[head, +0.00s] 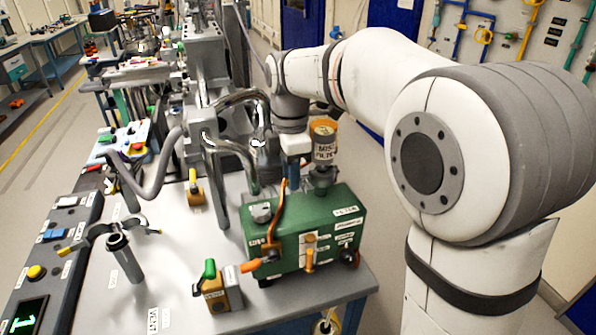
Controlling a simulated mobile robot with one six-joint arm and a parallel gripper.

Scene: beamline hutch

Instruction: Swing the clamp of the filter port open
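A green pump box (325,222) stands on the grey bench top. A canister with an orange top, labelled as a mist filter (325,150), stands upright on a dark fitting (322,178) at the box's back right. I cannot make out a clamp around that fitting. A separate upright metal port (122,262) stands at the left, with curved metal clamp arms (95,232) spread beside its top; its label is unreadable. My gripper (291,180) points down just left of the filter, above the back of the pump. Its fingers are small and partly lost against the pump, so their opening is unclear.
Curved metal hoses (240,150) rise close left of my gripper. A green-knobbed valve block (218,290) sits near the bench's front edge. The bench between the metal port and the pump is mostly clear.

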